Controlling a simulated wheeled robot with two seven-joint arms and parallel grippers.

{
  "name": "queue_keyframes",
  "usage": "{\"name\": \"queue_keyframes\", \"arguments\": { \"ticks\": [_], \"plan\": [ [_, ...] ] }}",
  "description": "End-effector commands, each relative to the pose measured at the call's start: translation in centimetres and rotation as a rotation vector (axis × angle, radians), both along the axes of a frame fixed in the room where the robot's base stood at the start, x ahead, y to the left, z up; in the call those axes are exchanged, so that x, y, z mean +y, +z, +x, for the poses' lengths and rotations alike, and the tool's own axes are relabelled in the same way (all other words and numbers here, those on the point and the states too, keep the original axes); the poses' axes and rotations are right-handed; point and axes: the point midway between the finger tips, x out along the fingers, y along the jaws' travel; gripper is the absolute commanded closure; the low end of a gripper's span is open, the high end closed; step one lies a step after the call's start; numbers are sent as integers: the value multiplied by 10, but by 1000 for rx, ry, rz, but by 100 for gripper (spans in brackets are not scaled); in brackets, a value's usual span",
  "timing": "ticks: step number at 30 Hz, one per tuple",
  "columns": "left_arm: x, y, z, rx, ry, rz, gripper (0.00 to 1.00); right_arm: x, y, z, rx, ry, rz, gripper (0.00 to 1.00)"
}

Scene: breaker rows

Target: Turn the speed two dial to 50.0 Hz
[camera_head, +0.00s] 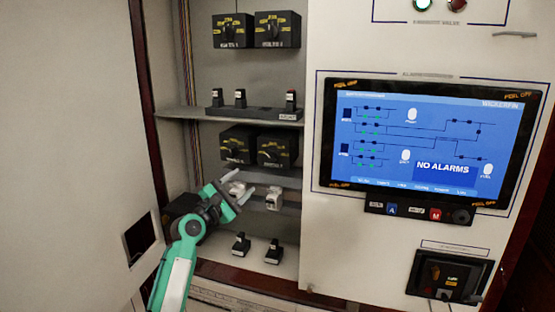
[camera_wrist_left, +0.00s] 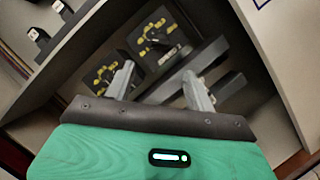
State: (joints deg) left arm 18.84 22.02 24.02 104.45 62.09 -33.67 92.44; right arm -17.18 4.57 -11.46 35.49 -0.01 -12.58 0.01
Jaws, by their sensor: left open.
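Two black dial boxes with yellow markings sit side by side on the middle level of the open cabinet. The right one (camera_head: 277,147), whose small label I cannot read surely, appears to be the speed two dial; the left one (camera_head: 237,143) stands beside it. In the left wrist view the right box (camera_wrist_left: 160,40) lies ahead of the fingers, with its knob near the centre; its pointer reading is too small to tell. My left gripper (camera_head: 241,191) is open and empty, below and in front of the boxes, apart from them. My right gripper is not in view.
Two more dial boxes (camera_head: 233,30) are at the top. Breaker switches (camera_head: 239,98) stand on the shelf between, with others (camera_head: 272,252) at the bottom. The cabinet's right panel holds a screen (camera_head: 425,143) reading NO ALARMS. A pale door (camera_head: 75,130) stands at left.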

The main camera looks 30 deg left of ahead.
Motion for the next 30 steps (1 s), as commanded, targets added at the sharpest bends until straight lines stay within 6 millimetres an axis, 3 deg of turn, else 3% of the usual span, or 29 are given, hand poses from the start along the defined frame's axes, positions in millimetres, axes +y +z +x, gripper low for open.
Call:
{"name": "queue_keyframes", "arguments": {
  "ticks": [18,24,30],
  "plan": [
    [-8,28,106,4,3,4,45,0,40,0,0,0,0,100],
    [-9,30,124,4,2,4,45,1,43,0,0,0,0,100],
    [-9,31,129,3,2,4,45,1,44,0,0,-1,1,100]
  ]
}}
